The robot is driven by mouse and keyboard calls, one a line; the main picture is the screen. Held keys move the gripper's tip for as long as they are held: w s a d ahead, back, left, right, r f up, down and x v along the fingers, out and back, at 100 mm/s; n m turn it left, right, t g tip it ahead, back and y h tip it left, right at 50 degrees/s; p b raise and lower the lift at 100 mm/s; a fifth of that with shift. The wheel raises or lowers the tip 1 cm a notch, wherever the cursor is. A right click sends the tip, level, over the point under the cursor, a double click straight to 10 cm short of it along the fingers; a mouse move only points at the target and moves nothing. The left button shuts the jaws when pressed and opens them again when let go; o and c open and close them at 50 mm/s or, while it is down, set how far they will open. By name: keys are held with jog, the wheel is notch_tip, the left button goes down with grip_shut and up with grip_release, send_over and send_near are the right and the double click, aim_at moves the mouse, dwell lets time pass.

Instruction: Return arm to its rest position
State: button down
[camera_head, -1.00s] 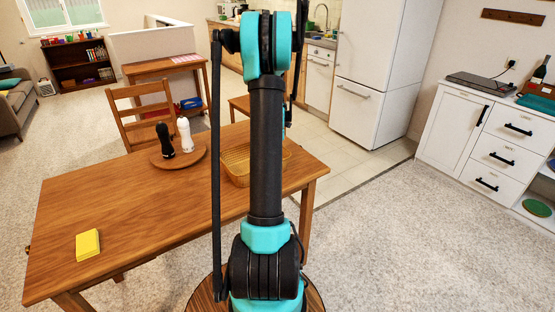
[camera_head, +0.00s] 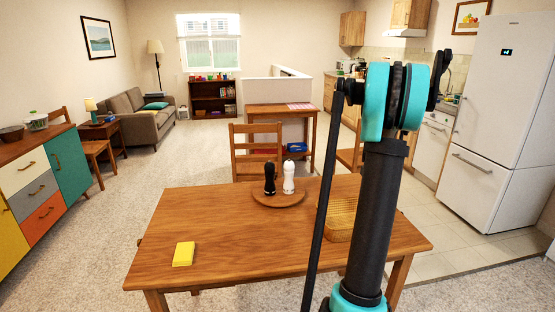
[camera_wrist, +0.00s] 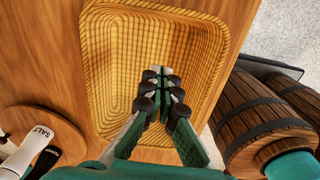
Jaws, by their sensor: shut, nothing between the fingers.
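My gripper (camera_wrist: 162,84) shows in the wrist view with its fingertips together and nothing between them. It is over the wicker basket (camera_wrist: 105,70), which looks empty. In the head view my arm stands tall at the right of centre, and my gripper is not visible there. The same basket (camera_head: 338,228) is partly hidden behind my arm, on the wooden table (camera_head: 215,222).
A round board (camera_head: 292,200) holds a black shaker (camera_head: 270,178) and a white shaker (camera_head: 289,178). A chair (camera_head: 254,142) stands behind the table. A colourful sideboard (camera_head: 38,190) is at left, a fridge (camera_head: 500,120) at right.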

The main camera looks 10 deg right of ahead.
jog(key=s+a+m, duration=0.3)
jog(key=a, duration=0.6)
jog(key=m+t, duration=0.2)
jog(key=m, duration=0.3)
send_over(328, 230)
jog(key=s, duration=0.1)
jog(key=shift+s+a+h, duration=0.1)
jog(key=shift+h, duration=0.2)
jog(key=s+a+f+m+t, duration=0.1)
jog(key=s+a+f+m, duration=0.1)
jog(key=s+a+m, duration=0.2)
jog(key=s+a+f+m+t, duration=0.1)
jog(key=s+a+f+m, duration=0.2)
jog(key=s, duration=0.7)
jog(key=a+m, duration=0.2)
jog(key=a, duration=0.2)
jog(key=shift+a+f, duration=0.25)
jog(key=shift+a, duration=0.1)
jog(key=shift+s, duration=0.1)
